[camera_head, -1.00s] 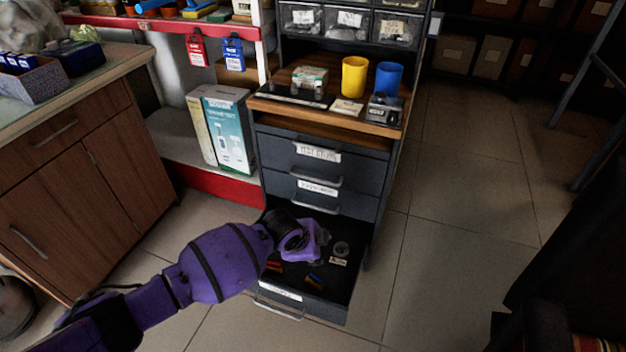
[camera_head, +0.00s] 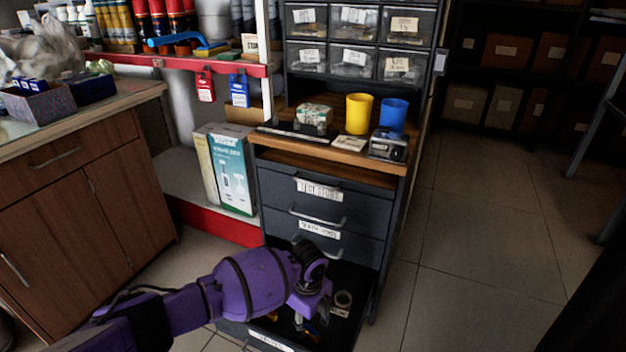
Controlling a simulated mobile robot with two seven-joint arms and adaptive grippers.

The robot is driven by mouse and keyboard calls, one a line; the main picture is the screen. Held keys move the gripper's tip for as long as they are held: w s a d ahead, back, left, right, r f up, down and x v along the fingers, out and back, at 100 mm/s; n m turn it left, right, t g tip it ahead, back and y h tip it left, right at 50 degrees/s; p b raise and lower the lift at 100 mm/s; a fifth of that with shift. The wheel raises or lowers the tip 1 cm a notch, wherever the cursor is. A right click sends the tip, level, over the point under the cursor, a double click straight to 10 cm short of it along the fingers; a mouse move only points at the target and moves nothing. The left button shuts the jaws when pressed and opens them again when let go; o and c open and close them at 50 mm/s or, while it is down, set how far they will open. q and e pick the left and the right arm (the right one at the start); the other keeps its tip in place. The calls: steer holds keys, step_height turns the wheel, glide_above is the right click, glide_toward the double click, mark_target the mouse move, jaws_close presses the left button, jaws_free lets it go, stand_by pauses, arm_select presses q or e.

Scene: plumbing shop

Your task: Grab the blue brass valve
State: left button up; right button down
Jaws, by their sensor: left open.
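The bottom drawer (camera_head: 362,297) of the dark cabinet is pulled open and holds small parts. A small part with blue and brass-like colours (camera_head: 313,328) lies in it, close below my left gripper; it looks like the blue brass valve, but it is partly hidden and too small to be sure. My left gripper (camera_head: 303,315), purple, points down over the drawer with open jaws. I cannot tell whether its fingers touch the part. My right gripper is not in view.
The cabinet's wooden shelf (camera_head: 290,143) carries a yellow cup (camera_head: 359,113) and a blue cup (camera_head: 392,115). A wooden counter stands left; floor at right is clear.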

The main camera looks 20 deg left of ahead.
mark_target(310, 327)
arm_select(q)
steer(key=f, duration=0.1)
steer(key=f+b, duration=0.2)
steer(key=f, duration=0.1)
steer(key=shift+w, duration=0.25)
steer(key=shift+r, duration=0.1)
steer(key=shift+c, duration=0.5)
jaws_close()
